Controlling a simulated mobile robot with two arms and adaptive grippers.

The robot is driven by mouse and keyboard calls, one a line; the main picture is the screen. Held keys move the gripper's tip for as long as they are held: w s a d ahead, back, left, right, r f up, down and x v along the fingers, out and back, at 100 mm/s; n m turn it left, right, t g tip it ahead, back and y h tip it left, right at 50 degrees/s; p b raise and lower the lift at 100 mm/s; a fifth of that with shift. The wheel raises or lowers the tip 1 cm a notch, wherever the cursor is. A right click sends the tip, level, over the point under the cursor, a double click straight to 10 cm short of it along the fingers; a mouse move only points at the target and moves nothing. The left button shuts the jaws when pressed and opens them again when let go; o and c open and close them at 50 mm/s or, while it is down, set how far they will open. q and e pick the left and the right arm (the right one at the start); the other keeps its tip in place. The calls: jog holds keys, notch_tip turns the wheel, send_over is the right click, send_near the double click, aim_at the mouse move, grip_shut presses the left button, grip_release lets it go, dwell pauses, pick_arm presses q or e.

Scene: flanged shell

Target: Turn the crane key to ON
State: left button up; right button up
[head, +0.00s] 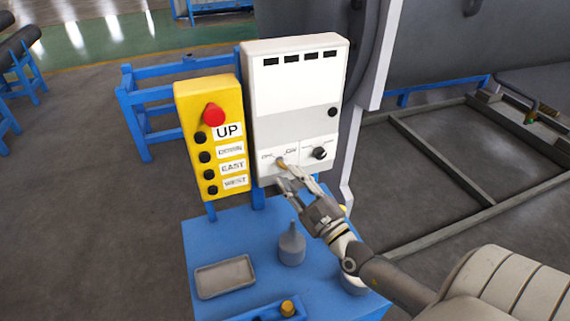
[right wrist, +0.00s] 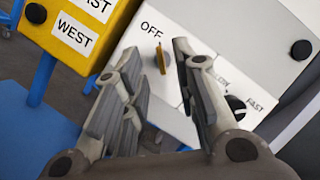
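The crane key (head: 281,163) is a small brass-coloured key at the lower left of the white control box (head: 297,95). The OFF and ON labels are just above it in the head view. In the right wrist view the key (right wrist: 162,58) stands edge-on just below the OFF label; the ON label is hidden by a finger. My right gripper (head: 291,180) is open and empty just below and in front of the key. In the right wrist view the key lies ahead between the spread fingers, with no contact visible. My left gripper is not in view.
A yellow button panel (head: 212,140) with a red button stands left of the box. A black SLOW/FAST knob (head: 319,153) is right of the key. The blue table (head: 225,230) below holds a grey tray (head: 225,277) and a grey bottle-like object (head: 292,246).

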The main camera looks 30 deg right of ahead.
aim_at(284, 168)
jog(key=shift+p+x, duration=0.35)
jog(key=shift+x, duration=0.75)
jog(key=shift+w+r, duration=0.15)
jog(key=shift+w, duration=0.35)
jog(key=c, duration=0.5)
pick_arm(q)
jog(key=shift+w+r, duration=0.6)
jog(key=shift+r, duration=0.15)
pick_arm(e)
grip_shut()
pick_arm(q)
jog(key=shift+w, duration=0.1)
